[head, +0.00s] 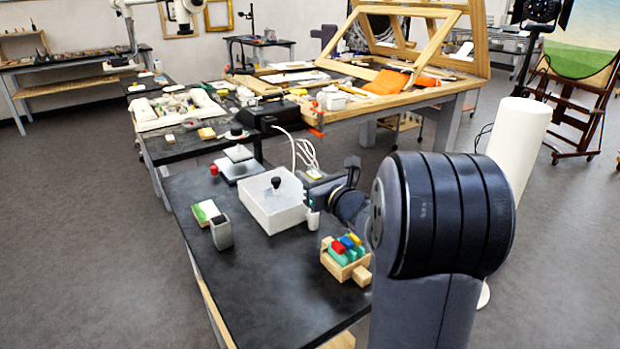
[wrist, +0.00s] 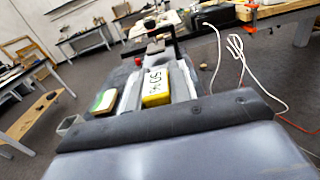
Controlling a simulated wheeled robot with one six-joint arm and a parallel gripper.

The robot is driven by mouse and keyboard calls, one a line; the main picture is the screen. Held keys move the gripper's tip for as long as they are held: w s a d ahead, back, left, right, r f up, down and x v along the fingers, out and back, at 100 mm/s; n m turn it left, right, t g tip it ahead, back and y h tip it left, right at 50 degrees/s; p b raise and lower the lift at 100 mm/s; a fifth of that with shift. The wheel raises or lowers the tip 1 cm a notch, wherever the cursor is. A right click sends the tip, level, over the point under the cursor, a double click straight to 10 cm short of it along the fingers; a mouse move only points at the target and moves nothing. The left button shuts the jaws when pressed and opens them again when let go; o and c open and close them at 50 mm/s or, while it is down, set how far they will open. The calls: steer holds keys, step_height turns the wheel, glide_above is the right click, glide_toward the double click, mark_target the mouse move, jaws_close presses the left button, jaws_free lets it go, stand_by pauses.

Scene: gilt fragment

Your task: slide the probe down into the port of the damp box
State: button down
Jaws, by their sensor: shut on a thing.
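The damp box (head: 272,206) is a white box with a black knob on its lid, standing on the dark table. My gripper (head: 311,184) is at the box's right edge in the head view, shut on the probe. The port and the probe tip are not clearly visible.
White cables (head: 304,151) loop above the gripper. A wooden tray (head: 350,270) of coloured blocks stands in front. The front left of the table is clear.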

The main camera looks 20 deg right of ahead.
steer(key=shift+r+p, duration=1.65)
steer(key=shift+r, duration=0.85)
steer(key=shift+b, duration=0.65)
stand_by(0.4)
steer(key=shift+f+b, duration=4.15)
steer(key=shift+f, duration=0.1)
steer(key=shift+f, duration=0.1)
